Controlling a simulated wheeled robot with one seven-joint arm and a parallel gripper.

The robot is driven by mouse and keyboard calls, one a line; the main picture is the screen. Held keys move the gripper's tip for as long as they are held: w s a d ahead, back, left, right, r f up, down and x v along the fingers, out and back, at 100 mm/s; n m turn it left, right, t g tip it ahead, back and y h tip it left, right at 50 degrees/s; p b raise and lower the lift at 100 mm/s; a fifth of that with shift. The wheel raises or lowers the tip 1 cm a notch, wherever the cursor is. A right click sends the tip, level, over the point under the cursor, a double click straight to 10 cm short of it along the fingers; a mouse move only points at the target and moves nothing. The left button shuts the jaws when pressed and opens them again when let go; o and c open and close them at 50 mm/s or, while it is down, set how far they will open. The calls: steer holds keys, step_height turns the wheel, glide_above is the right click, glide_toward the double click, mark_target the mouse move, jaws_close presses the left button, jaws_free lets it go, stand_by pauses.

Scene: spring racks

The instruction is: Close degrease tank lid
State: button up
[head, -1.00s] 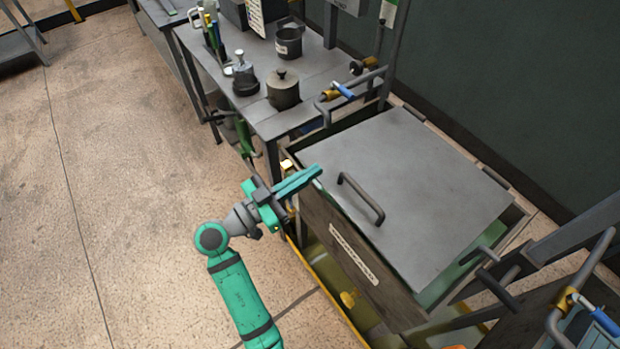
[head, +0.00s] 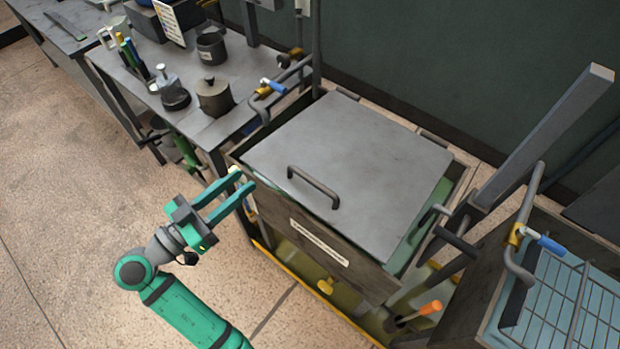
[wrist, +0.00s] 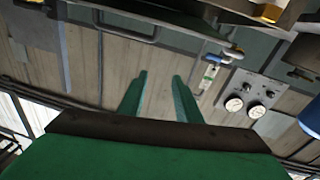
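The degrease tank (head: 272,215) is a dark box with a label on its front, standing in the middle of the head view. Its flat grey lid (head: 350,150) lies across the top and covers most of the opening. A green strip of the inside shows along the right edge; I cannot tell whether the lid is fully seated. A dark bar handle (head: 313,187) sits near the lid's front edge. My gripper (head: 244,181) is at the tank's front left corner, left of the handle. Its green fingers are apart with nothing between them, also in the wrist view (wrist: 160,78).
A workbench (head: 190,122) with a lidded pot (head: 214,97), a dark cup (head: 211,48) and bottles stands left of the tank. A tank with a wire rack (head: 575,300) stands at the right. A blue-handled valve (head: 277,86) is behind the left corner. Floor at left is clear.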

steer(key=w+d+r+n+g, duration=0.1)
steer(key=w+d+r+g, duration=0.25)
steer(key=d+r, duration=0.3)
steer(key=w+d+r+n+g, duration=0.1)
steer(key=w+d+r+g, duration=0.1)
steer(key=d+r+g, duration=0.4)
steer(key=n+g+y, duration=0.4)
steer(key=n+y, duration=0.8)
steer(key=n, duration=0.4)
glide_above(318, 185)
step_height(318, 185, down, 2)
steer(key=f, duration=0.1)
steer(key=shift+t, duration=0.25)
step_height(318, 185, down, 10)
steer(key=shift+f, duration=0.1)
jaws_close()
